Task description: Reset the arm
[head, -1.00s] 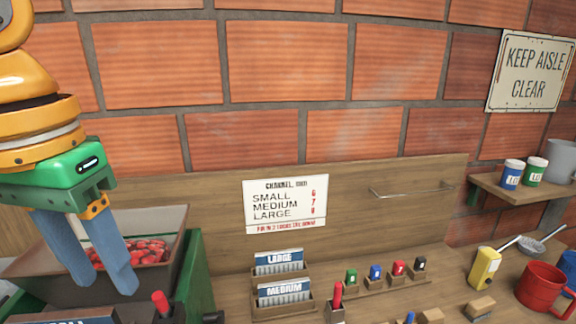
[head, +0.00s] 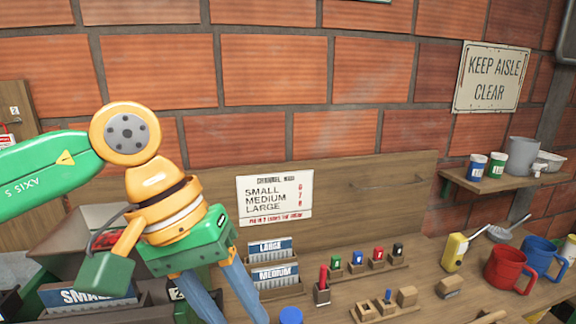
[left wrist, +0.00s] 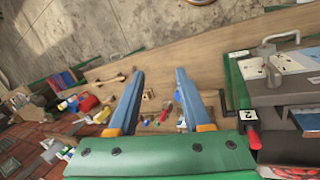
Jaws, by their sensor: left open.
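My left gripper (head: 236,312), with two blue fingers on a green body, hangs at the lower left of the head view, in front of the sorting bench. Its fingers are apart with nothing between them; the tips are cut off by the lower edge. In the left wrist view the same open fingers (left wrist: 160,76) spread over the bench, with small objects seen beyond the gap. The card racks marked LARGE (head: 270,250) and MEDIUM (head: 275,277) stand just right of the fingers. My right gripper is not in view.
A red marker (head: 322,285), colored blocks on a rack (head: 370,265), a yellow bottle (head: 454,252) and a red mug (head: 508,268) stand to the right. The wall is behind.

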